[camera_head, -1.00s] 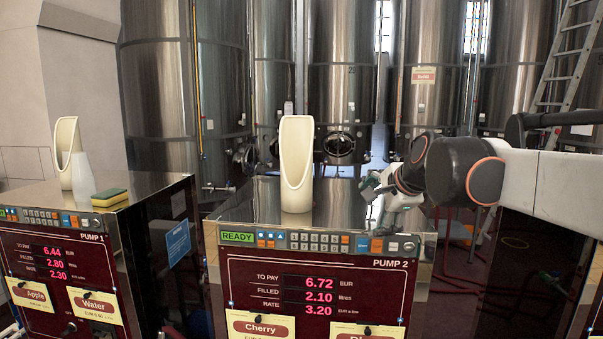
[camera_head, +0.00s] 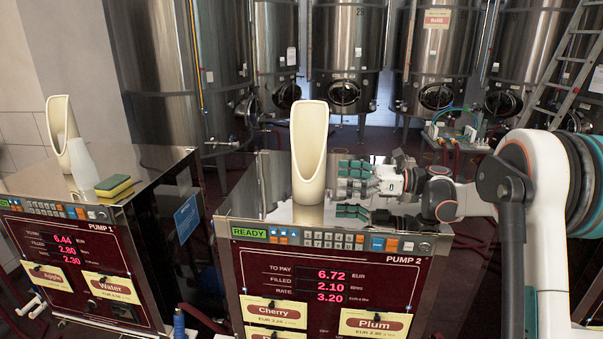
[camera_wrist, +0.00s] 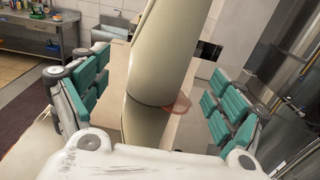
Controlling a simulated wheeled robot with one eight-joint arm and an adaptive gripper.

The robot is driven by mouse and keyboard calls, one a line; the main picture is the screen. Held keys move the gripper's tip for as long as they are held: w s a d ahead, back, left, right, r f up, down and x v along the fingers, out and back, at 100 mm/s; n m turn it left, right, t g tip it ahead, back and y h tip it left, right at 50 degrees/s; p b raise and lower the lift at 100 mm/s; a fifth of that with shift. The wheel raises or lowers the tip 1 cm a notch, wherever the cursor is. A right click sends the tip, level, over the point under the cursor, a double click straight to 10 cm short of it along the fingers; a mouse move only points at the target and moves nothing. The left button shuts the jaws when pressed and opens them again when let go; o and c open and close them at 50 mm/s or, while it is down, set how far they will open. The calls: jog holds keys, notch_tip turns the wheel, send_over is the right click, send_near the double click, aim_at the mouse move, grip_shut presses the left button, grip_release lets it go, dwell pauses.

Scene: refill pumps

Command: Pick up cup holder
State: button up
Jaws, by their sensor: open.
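A tall cream cup holder (camera_head: 309,150) with a scooped open front stands upright on the steel top of Pump 2 (camera_head: 262,180). My gripper (camera_head: 346,188) is just right of its lower part in the head view, fingers pointing left at it. In the wrist view the cup holder (camera_wrist: 172,55) rises between the teal-padded fingers (camera_wrist: 158,88), with a visible gap on each side. My gripper is open and holds nothing. The holder's reflection shows in the steel top below it.
A similar cream holder (camera_head: 60,130), a white bottle (camera_head: 82,168) and a yellow-green sponge (camera_head: 114,185) stand on Pump 1 (camera_head: 35,183) at left. Steel tanks (camera_head: 345,50) fill the back. A ladder (camera_head: 570,70) leans at right.

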send_near(293, 176)
jog(key=a, duration=0.2)
jog(key=w+a+p, duration=0.1)
jog(key=shift+w+a, duration=0.2)
jog(key=shift+a, duration=0.2)
jog(key=shift+w+a+f+p, duration=0.1)
jog(key=shift+w+a+p, duration=0.15)
jog(key=shift+a, duration=0.75)
jog(key=shift+w+a+f+p, duration=0.15)
jog(key=shift+w+a, duration=0.15)
jog(key=shift+a, duration=0.65)
jog(key=shift+w+a+f+p, duration=0.15)
jog(key=shift+w+a, duration=0.15)
jog(key=shift+a, duration=0.7)
jog(key=shift+d, duration=0.1)
jog(key=c, duration=1.3)
